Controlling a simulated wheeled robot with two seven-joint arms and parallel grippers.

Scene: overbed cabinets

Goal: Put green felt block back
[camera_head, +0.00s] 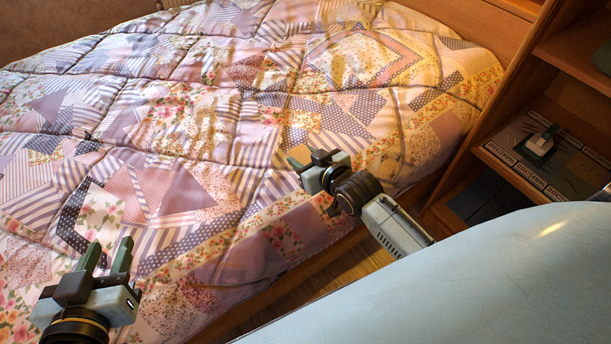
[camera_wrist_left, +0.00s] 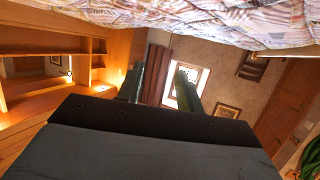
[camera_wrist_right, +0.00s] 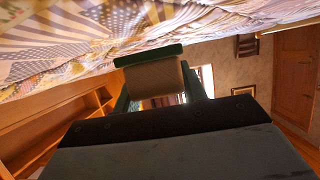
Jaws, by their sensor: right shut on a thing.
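My right gripper (camera_head: 312,166) is shut on a small block (camera_head: 299,155) above the quilt. In the right wrist view the block (camera_wrist_right: 152,80) sits between the fingers, with a tan face and a dark green strip (camera_wrist_right: 148,55) along its far edge. Its other sides are hidden. My left gripper (camera_head: 108,254) is open and empty over the near left part of the bed. Its two green fingers also stand apart in the left wrist view (camera_wrist_left: 170,85).
A wooden shelf unit (camera_head: 465,140) stands at the right. A small dark green and white object (camera_head: 541,140) rests on a printed flat box (camera_head: 563,168) there. The quilted bed (camera_head: 200,120) fills the left and middle. A pale blue rounded surface (camera_head: 470,285) covers the lower right.

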